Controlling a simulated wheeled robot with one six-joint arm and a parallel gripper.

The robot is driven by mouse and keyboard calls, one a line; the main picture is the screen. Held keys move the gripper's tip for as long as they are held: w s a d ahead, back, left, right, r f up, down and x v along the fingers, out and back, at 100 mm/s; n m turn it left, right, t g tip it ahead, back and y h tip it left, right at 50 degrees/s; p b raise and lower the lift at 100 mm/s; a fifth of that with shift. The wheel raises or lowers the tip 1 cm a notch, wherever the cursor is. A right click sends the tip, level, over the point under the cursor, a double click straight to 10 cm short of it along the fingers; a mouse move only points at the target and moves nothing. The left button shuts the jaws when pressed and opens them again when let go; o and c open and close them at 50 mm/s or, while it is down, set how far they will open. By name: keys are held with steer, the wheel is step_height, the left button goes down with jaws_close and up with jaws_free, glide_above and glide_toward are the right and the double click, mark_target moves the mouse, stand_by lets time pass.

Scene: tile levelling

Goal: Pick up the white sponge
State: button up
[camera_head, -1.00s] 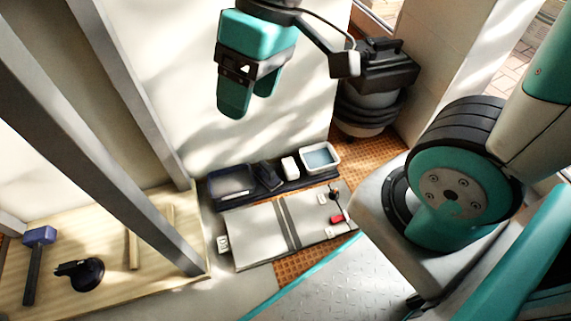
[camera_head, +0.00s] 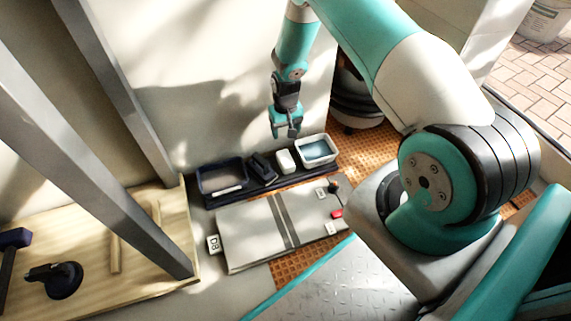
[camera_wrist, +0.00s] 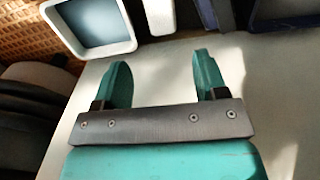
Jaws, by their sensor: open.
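The white sponge (camera_head: 286,161) is a small white block on the dark tray, between a black tool and the white water tub. In the wrist view the sponge (camera_wrist: 159,15) shows at the top edge, partly cut off by the frame, beyond the fingertips and roughly in line with the gap between them. My gripper (camera_head: 286,132) hangs pointing down, above and just behind the sponge in the head view. In the wrist view my gripper (camera_wrist: 165,72) has its two teal fingers apart with nothing between them.
The white tub (camera_head: 318,149) of water sits right of the sponge. The black tool (camera_head: 262,167) and a dark basin (camera_head: 221,179) are to its left. Grey tiles (camera_head: 250,225) lie in front. The wall (camera_head: 200,100) stands close behind the tray (camera_head: 240,199).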

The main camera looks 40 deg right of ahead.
mark_target(286, 159)
step_height(286, 159, down, 12)
steer(key=b, duration=0.6)
steer(key=shift+r+b, duration=0.2)
steer(key=shift+b, duration=0.15)
step_height(286, 159, down, 5)
steer(key=b, duration=0.4)
steer(key=shift+f+b, duration=0.15)
steer(key=shift+b, duration=0.25)
steer(key=c, duration=0.8)
